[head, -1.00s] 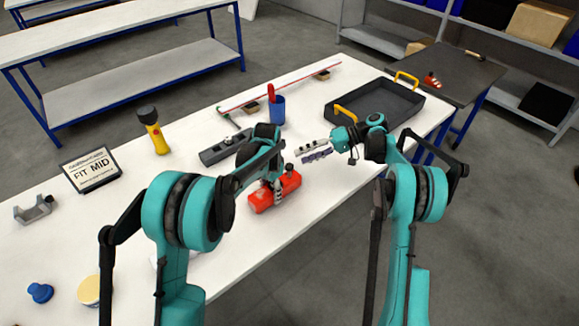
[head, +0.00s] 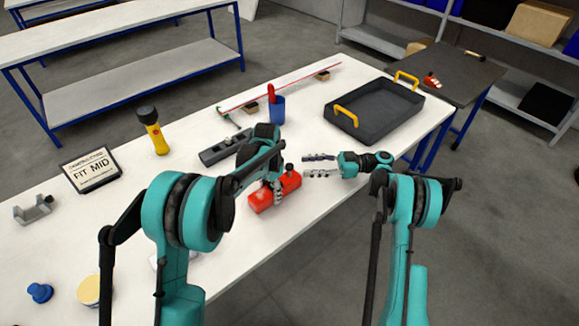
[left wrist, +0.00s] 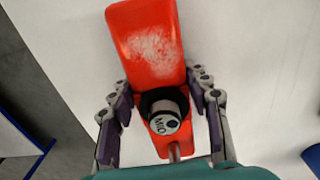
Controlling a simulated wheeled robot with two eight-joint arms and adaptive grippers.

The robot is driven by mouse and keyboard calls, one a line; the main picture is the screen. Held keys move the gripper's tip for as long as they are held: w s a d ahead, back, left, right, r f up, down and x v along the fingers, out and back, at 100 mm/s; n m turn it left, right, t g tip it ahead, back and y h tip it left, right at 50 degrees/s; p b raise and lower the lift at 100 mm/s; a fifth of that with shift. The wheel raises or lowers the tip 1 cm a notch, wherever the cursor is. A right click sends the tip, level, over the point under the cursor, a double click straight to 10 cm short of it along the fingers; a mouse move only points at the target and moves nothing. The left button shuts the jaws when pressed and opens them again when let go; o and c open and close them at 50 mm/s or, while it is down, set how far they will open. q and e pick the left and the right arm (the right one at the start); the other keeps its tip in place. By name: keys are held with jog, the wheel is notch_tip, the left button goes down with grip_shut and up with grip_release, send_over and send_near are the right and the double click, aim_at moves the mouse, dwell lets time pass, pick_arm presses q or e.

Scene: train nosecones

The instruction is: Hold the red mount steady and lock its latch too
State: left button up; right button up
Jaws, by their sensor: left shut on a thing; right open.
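The red mount (head: 262,201) lies on the white table near its front edge. My left gripper (head: 278,193) is shut on it from above and hides part of its middle. In the left wrist view, the red mount (left wrist: 145,42) runs between the two fingers (left wrist: 160,92), with a dark round piece with a pale lettered end (left wrist: 165,123) on it. A small dark knob (head: 289,168) stands at the mount's right end; I cannot tell the latch's state. My right gripper (head: 318,165) is open and empty, fingers pointing left, just right of the knob and apart from it.
A grey slotted block (head: 222,150) and a blue cup (head: 277,110) with a red item stand behind the mount. A black tray (head: 340,116) with yellow handles is at the back right. A "FIT MID" sign (head: 90,170) and a yellow flashlight (head: 153,132) are left.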

aim_at(289, 165)
jog(key=a, duration=0.7)
grip_shut()
